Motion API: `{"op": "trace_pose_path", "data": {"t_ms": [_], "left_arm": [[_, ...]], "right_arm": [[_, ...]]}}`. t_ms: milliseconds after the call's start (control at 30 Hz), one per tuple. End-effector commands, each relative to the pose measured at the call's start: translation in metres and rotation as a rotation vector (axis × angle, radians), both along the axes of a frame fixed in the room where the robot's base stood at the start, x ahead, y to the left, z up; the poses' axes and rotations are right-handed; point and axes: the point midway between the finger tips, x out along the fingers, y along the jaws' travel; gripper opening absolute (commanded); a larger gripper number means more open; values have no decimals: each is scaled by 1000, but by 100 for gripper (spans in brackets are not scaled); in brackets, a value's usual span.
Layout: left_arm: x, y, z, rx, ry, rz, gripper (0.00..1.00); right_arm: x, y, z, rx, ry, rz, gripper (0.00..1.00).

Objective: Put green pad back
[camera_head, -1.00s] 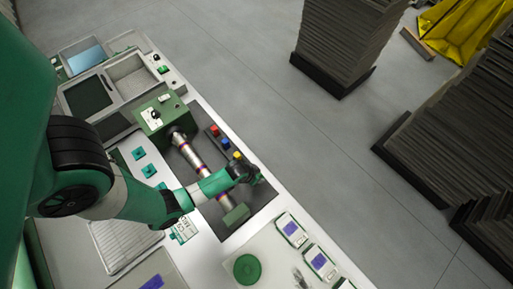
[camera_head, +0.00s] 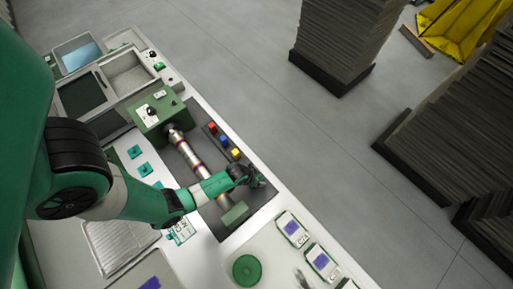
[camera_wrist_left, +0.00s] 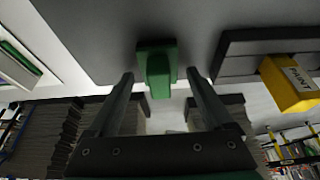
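The green pad (camera_wrist_left: 157,72), a small green block, shows in the left wrist view on a grey surface, between and just past my fingertips. My left gripper (camera_wrist_left: 160,76) is open, with a gap on each side of the pad. In the head view, my left gripper (camera_head: 252,177) is low over the grey machine bed, past the end of the coloured block row; the pad cannot be made out there. A dark rack (camera_wrist_left: 240,50) with a yellow lettered block (camera_wrist_left: 291,84) lies to the right in the wrist view. My right gripper is not in view.
In the head view, a red block (camera_head: 211,127), a blue block (camera_head: 223,141) and a yellow block (camera_head: 235,154) stand in a row beside a metal shaft (camera_head: 194,152). A green machine head (camera_head: 152,118) is behind. Lettered devices (camera_head: 292,230) lie at the front right.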

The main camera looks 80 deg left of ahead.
Motion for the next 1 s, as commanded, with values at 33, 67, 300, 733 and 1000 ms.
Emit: {"op": "trace_pose_path", "data": {"t_ms": [33,67,300,733,1000], "left_arm": [[0,0,0,0,0,0,84],[0,0,0,0,0,0,84],[0,0,6,0,0,0,84],[-31,-15,96,0,1,-1,84],[-42,-20,115,0,1,0,84]], "right_arm": [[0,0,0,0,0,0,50],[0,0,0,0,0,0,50],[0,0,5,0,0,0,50],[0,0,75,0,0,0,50],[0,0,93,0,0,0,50]]}}
